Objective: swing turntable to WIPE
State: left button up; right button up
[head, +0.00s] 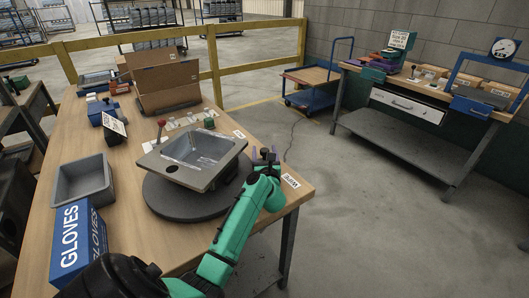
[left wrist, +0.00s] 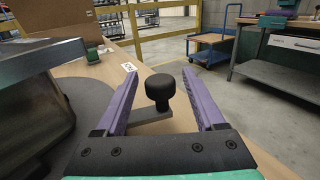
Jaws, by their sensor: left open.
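The round dark turntable (head: 168,200) sits on the wooden workbench, and a grey sink (head: 205,150) rests on it. A black knob (left wrist: 160,90) on a short grey bar (left wrist: 150,115) stands at the turntable's right side. My left gripper (head: 267,155), with purple fingers, is open at this edge. In the left wrist view its fingers (left wrist: 160,82) stand on either side of the knob, with gaps on both sides. White labels lie on the bench, one near the right corner (head: 291,180) and one further back (head: 239,134); their words are too small to read surely. My right gripper is not in view.
A grey bin (head: 83,181) and a blue GLOVES box (head: 78,243) stand left of the turntable. Cardboard boxes (head: 166,84) stand behind. Clear floor lies to the right, with a blue cart (head: 317,88) and another bench (head: 425,97) beyond.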

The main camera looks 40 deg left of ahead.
pick_arm(q)
jog(key=shift+c, duration=0.3)
grip_shut()
dwell(1.1)
